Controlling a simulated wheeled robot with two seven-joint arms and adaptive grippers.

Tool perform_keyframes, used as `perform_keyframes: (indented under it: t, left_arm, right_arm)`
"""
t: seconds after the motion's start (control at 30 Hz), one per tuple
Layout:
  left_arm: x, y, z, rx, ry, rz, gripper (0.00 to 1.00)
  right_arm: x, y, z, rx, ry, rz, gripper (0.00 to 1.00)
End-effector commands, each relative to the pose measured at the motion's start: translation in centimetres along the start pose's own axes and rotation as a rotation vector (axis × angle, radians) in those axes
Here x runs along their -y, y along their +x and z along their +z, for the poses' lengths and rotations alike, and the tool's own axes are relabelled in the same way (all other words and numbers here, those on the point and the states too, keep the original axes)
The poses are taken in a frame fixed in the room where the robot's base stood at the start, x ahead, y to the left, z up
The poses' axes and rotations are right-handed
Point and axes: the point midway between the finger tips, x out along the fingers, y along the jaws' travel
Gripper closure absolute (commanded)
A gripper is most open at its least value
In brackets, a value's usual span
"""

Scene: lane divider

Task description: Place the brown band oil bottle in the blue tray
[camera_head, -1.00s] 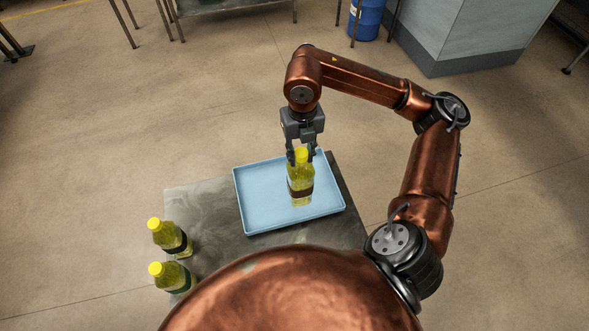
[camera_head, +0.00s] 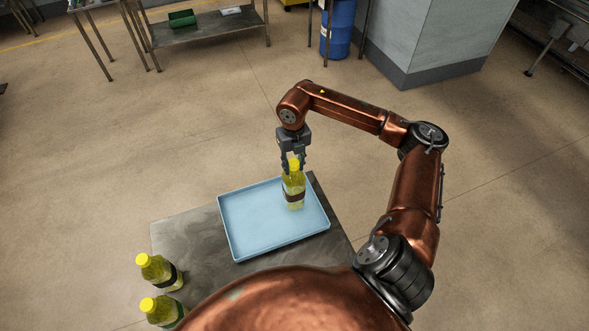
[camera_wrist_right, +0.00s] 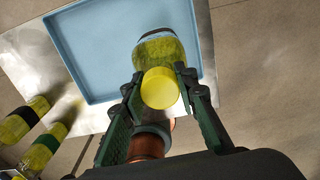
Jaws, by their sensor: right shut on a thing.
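The brown band oil bottle (camera_head: 294,188) has a yellow cap and yellow-green oil. It is upright over the right part of the blue tray (camera_head: 245,220). I cannot tell whether its base touches the tray floor. My right gripper (camera_head: 293,166) comes from above and is shut on the bottle just below the cap. In the right wrist view the bottle's cap (camera_wrist_right: 160,88) shows between the two fingers (camera_wrist_right: 158,95), with the tray (camera_wrist_right: 105,60) beneath. My left gripper is not in view.
Two similar bottles, one with a black band (camera_head: 160,272) and one with a green band (camera_head: 163,310), stand at the left of the dark table (camera_head: 185,240). The rest of the tray is empty. A blue barrel (camera_head: 338,30) and a shelf (camera_head: 205,27) are far back.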

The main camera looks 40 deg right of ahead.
Motion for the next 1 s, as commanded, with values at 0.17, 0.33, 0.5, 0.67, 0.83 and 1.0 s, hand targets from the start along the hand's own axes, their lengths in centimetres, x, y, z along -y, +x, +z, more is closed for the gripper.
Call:
perform_keyframes:
  t: [0.17, 0.33, 0.5, 0.67, 0.83, 1.0]
  left_arm:
    - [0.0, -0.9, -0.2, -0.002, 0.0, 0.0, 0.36]
    - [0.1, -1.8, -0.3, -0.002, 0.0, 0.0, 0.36]
    - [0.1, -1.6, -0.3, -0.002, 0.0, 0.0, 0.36]
    - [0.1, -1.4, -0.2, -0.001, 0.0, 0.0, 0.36]
    - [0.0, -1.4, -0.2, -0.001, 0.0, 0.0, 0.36]
    - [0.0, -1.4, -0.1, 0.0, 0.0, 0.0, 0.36]
  right_arm:
    - [0.4, 1.5, 0.5, -0.002, 0.0, 0.001, 1.0]
    - [0.4, 3.4, 0.5, 0.001, 0.002, 0.001, 1.0]
    - [0.4, 3.7, 0.6, 0.002, 0.001, 0.001, 1.0]
    - [0.4, 3.9, 0.6, 0.002, 0.001, 0.0, 1.0]
    - [0.5, 4.1, 0.5, -0.001, 0.001, -0.001, 0.65]
    - [0.4, 4.0, 0.5, 0.0, 0.001, -0.001, 0.56]
